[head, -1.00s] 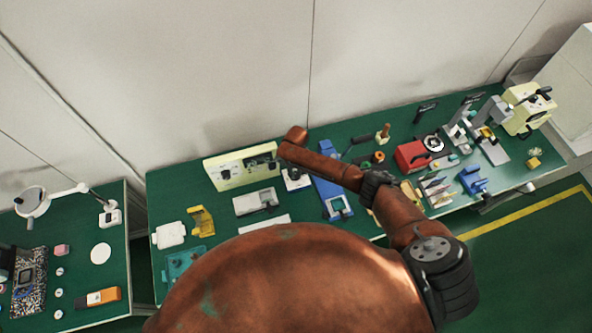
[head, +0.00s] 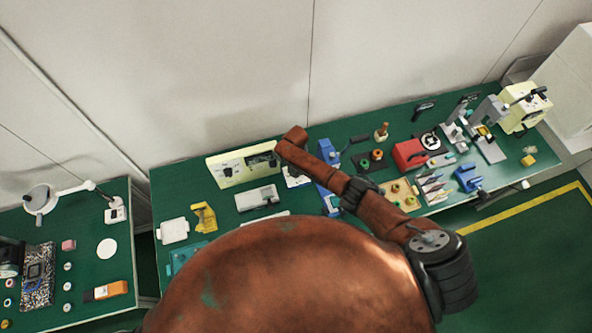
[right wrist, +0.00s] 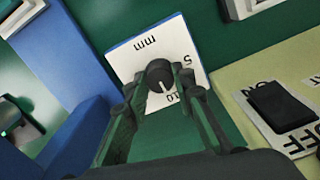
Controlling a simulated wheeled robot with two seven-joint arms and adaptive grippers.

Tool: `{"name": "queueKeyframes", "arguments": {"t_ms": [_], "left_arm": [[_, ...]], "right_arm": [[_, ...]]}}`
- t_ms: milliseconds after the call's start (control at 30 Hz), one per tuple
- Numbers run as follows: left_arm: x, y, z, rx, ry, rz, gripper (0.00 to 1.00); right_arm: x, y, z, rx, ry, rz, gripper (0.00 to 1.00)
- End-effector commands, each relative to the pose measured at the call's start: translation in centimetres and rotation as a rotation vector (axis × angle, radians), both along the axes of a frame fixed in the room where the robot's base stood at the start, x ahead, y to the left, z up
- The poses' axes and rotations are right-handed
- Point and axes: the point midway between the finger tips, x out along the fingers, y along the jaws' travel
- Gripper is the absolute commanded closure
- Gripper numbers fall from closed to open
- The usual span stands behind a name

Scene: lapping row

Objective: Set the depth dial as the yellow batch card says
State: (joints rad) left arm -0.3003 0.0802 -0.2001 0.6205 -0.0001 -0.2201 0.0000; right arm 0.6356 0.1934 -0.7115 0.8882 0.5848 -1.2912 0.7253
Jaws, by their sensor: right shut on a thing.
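The depth dial (right wrist: 160,74) is a dark round knob on a white plate (right wrist: 140,56) marked "mm", "5" and "10". Its white pointer line points down and slightly right, towards the side of the "10". My right gripper (right wrist: 162,82) is shut on the knob, a finger on each side. In the head view part of the white plate (head: 296,181) shows below my right arm, which hides the gripper and knob. A yellow upright piece (head: 204,217) stands on the bench at left; I cannot tell whether it is the batch card, and no writing is readable. My left gripper is out of view.
A pale yellow box (head: 230,168) stands close to the dial; its ON/OFF rocker switch (right wrist: 281,104) shows in the right wrist view. A blue fixture (right wrist: 62,60) stands on the dial's other side. A red device (head: 409,154) and other tools crowd the green bench further right.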

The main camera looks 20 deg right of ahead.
Motion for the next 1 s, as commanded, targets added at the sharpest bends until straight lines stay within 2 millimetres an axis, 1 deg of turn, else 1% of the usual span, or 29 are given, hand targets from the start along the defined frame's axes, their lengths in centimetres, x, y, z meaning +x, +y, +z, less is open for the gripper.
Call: {"name": "queueKeyframes", "arguments": {"t_ms": [300, 333, 567, 600, 867, 1000], "left_arm": [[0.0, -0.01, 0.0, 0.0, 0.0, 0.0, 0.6], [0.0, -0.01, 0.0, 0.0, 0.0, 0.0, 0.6], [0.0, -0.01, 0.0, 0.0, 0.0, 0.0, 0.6], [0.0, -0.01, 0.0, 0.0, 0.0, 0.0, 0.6], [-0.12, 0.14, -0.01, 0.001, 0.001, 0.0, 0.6], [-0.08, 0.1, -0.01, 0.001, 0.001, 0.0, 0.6]], "right_arm": [[0.03, 0.06, 0.03, 0.001, -0.001, 0.0, 1.0], [0.04, 0.06, 0.03, 0.001, -0.001, 0.0, 0.76], [0.04, 0.05, 0.03, 0.001, -0.001, 0.0, 0.6], [0.04, 0.04, 0.03, 0.001, -0.001, 0.0, 0.59], [0.04, 0.03, 0.09, 0.001, -0.001, 0.0, 0.59], [0.09, 0.12, 0.89, 0.003, -0.002, 0.001, 0.59]]}}
